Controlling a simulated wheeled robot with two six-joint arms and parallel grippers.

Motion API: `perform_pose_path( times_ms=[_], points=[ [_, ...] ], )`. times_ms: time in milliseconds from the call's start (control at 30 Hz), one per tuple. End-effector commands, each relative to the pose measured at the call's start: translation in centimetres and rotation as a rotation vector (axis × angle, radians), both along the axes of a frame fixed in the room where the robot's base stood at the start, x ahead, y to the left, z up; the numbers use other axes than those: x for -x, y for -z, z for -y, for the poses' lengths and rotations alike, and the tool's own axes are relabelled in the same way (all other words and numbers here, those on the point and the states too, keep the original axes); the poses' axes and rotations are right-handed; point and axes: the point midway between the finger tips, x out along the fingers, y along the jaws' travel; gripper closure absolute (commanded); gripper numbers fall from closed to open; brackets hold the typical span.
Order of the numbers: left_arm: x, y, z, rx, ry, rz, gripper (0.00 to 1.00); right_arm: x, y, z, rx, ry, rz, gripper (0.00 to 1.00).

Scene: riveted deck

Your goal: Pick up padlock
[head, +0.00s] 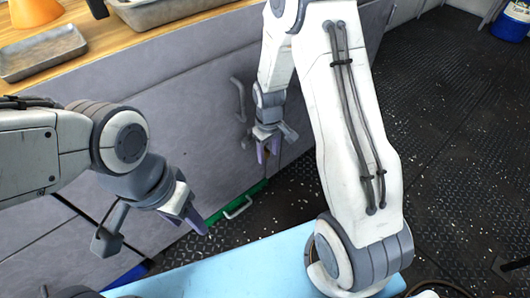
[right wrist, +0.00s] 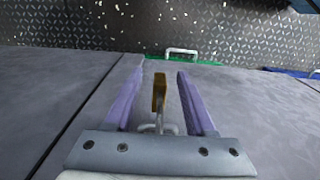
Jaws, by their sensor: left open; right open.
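The padlock (right wrist: 159,92) has a narrow brass body and shows in the right wrist view. Its grey shackle (right wrist: 157,127) is at the end nearer my gripper's palm. My right gripper (right wrist: 158,78) is open, with one purple finger on each side of the padlock and a gap to both. In the head view my right gripper (head: 269,150) points down close to the grey cabinet front, and its fingers mostly hide the padlock. My left gripper (head: 188,217) is open and empty, in front of the cabinet at the lower left.
The grey cabinet front (head: 205,75) has a vertical handle (head: 239,98). A green strip with a pale handle (head: 238,207) is low down. A metal tray (head: 42,53) and an orange object (head: 34,12) rest on the wooden top. Dark riveted floor (head: 450,120) lies open to the right.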

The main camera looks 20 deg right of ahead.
Motion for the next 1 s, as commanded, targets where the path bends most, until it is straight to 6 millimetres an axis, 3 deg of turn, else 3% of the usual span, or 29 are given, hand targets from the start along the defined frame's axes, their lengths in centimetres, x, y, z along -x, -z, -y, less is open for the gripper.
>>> perform_pose_path(
  times_ms=[133, 267, 300, 733, 1000],
  points=[
    [0.0, -0.1, 0.0, 0.000, 0.000, 0.000, 0.50, 0.0, -0.1, 0.0, 0.000, 0.000, 0.001, 0.45],
    [0.0, -0.1, 0.0, 0.000, 0.000, 0.000, 0.50, 0.0, -0.1, 0.0, 0.000, 0.000, 0.001, 0.95],
    [0.0, -0.1, 0.0, 0.000, 0.000, 0.000, 0.50, 0.0, -0.1, 0.0, 0.000, 0.000, 0.001, 1.00],
    [0.0, -0.5, 0.0, 0.000, 0.000, 0.000, 0.50, -0.1, -0.7, 0.0, 0.000, 0.000, 0.002, 1.00],
    [0.0, -2.6, 0.0, 0.000, 0.000, 0.000, 0.50, -0.1, -4.1, 0.0, 0.000, 0.000, 0.003, 1.00]
  ],
)
